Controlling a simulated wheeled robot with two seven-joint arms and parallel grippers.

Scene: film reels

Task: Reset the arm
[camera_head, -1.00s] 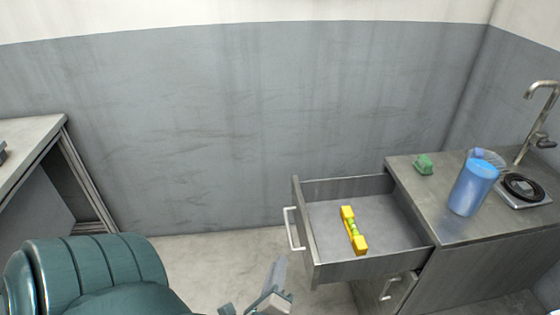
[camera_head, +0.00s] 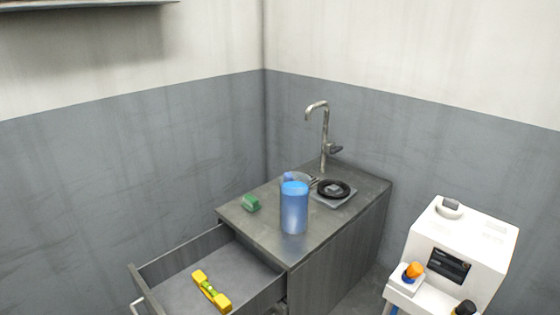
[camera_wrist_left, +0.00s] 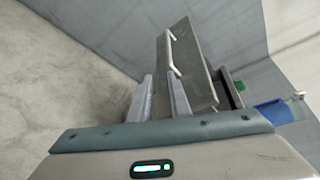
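My left gripper (camera_wrist_left: 160,80) shows in the left wrist view, with its two grey fingers apart and nothing seen between them. The open drawer's front (camera_wrist_left: 196,75) and its pale bar handle (camera_wrist_left: 172,52) are beyond the fingertips. The handle's lower end lies close to the right fingertip in the picture, and the depth gap is hard to judge. In the head view the drawer (camera_head: 160,262) stands pulled out with a yellow spirit level (camera_head: 211,293) lying in it. Neither gripper shows in the head view.
The counter (camera_head: 262,226) holds a green block (camera_head: 251,203), a blue cup (camera_head: 294,212), a black ring-shaped thing (camera_head: 334,189) and a tap (camera_head: 325,135). A white machine (camera_head: 425,232) stands at right. Bare floor (camera_wrist_left: 70,70) lies left of the drawer.

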